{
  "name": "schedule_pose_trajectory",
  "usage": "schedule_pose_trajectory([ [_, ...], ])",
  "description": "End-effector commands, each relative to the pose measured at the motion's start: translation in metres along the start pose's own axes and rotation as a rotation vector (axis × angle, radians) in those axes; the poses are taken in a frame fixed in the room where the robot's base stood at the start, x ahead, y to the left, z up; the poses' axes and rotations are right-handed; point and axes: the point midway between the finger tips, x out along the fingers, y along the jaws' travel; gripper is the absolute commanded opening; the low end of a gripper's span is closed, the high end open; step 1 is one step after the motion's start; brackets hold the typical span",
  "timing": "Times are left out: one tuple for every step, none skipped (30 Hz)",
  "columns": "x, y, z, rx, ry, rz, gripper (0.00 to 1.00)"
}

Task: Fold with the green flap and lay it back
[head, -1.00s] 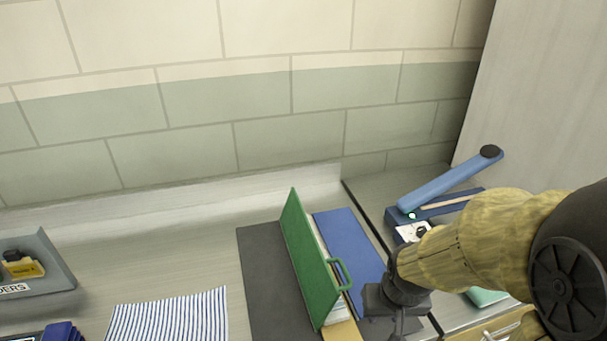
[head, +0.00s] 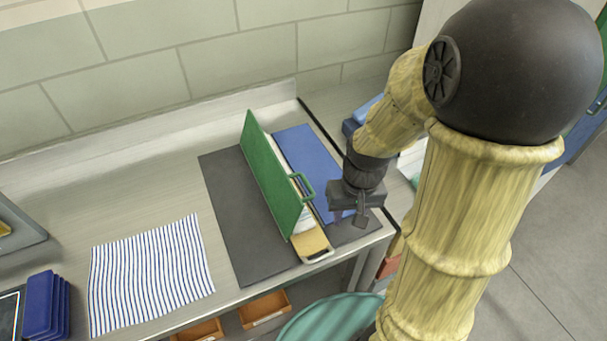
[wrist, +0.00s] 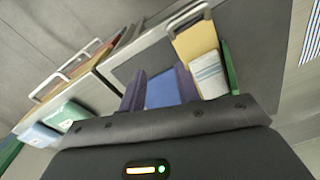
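The green flap (head: 270,180) stands up steeply, with a green loop handle (head: 304,187) on its right face. A dark grey panel (head: 235,210) lies flat to its left and a blue panel (head: 305,155) lies to its right. A tan piece (head: 310,243) and a white striped piece (head: 305,220) show at the flap's near end. My gripper (head: 358,212) is right of the handle, over the near part of the blue panel, apart from the flap. In the wrist view my gripper (wrist: 160,88) has its two fingers apart, with only blue surface between them.
A blue-striped cloth (head: 150,272) lies on the counter at left, near dark blue stacked items (head: 45,305). The counter's front edge is close to the panels. Orange bins (head: 263,309) and a teal round top (head: 330,320) are below. A blue item (head: 365,110) is behind my arm.

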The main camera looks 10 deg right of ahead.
Motion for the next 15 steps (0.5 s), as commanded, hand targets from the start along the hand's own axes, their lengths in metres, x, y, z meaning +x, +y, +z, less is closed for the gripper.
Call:
schedule_pose_trajectory([
  [0.007,0.006,-0.002,0.022,-0.058,-0.028,0.32],
  [0.011,0.008,-0.003,0.027,-0.09,-0.048,0.32],
  [0.017,0.01,-0.004,0.036,-0.132,-0.078,0.32],
  [0.02,0.011,-0.004,0.041,-0.162,-0.104,0.32],
  [0.024,0.012,-0.005,0.044,-0.19,-0.131,0.32],
  [0.029,0.013,-0.006,0.051,-0.227,-0.17,0.32],
  [0.032,0.013,-0.007,0.055,-0.252,-0.202,0.32],
  [0.035,0.014,-0.008,0.06,-0.276,-0.234,0.32],
  [0.039,0.014,-0.009,0.065,-0.307,-0.282,0.32],
  [0.042,0.014,-0.011,0.068,-0.327,-0.319,0.32],
  [0.044,0.014,-0.012,0.071,-0.346,-0.358,0.32],
  [0.048,0.013,-0.015,0.075,-0.368,-0.413,0.32],
  [0.05,0.014,-0.016,0.078,-0.383,-0.455,0.32],
  [0.052,0.014,-0.018,0.083,-0.396,-0.499,0.32],
  [0.054,0.014,-0.021,0.087,-0.41,-0.56,0.32],
])
